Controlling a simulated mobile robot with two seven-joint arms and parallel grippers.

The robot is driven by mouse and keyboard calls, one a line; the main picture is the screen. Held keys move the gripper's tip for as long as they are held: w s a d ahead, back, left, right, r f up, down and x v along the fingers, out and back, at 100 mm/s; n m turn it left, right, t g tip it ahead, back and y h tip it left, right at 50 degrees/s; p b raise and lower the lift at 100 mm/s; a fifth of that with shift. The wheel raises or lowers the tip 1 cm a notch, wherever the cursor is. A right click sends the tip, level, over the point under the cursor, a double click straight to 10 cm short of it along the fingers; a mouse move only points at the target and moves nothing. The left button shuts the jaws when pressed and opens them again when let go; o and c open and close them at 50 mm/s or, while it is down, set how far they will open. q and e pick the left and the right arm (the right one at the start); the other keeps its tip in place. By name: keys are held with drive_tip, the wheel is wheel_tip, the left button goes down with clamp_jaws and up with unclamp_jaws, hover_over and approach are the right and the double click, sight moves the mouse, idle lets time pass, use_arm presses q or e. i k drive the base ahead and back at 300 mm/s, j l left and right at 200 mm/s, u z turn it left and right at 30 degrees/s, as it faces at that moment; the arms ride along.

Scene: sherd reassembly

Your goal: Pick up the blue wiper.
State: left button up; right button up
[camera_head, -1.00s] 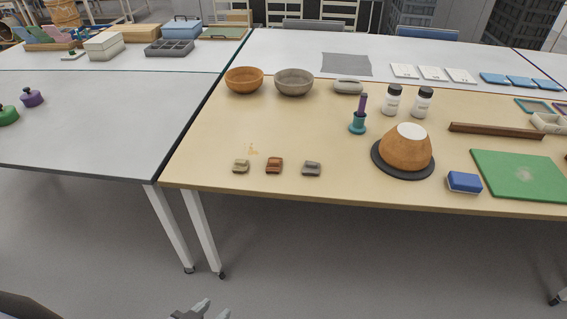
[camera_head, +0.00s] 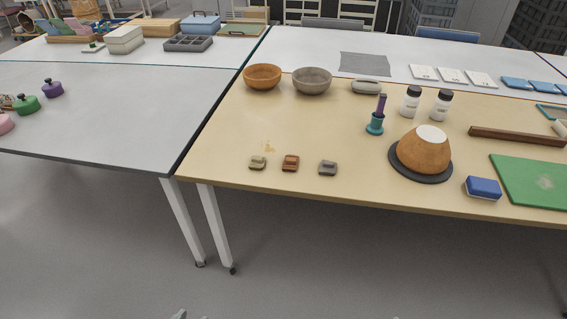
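The blue wiper (camera_head: 483,187) is a small blue block with a pale underside. It lies near the front edge of the wooden-topped table (camera_head: 225,150), between the dark round stand and the green mat. Only small grey tips of what looks like my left gripper (camera_head: 203,314) show at the bottom edge, far from the wiper and in front of the table. Whether it is open cannot be made out.
Three small sherds (camera_head: 290,163) lie near the front edge. A brown bar (camera_head: 515,136) lies behind.

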sight(476, 187)
drive_tip(key=z, duration=1.35)
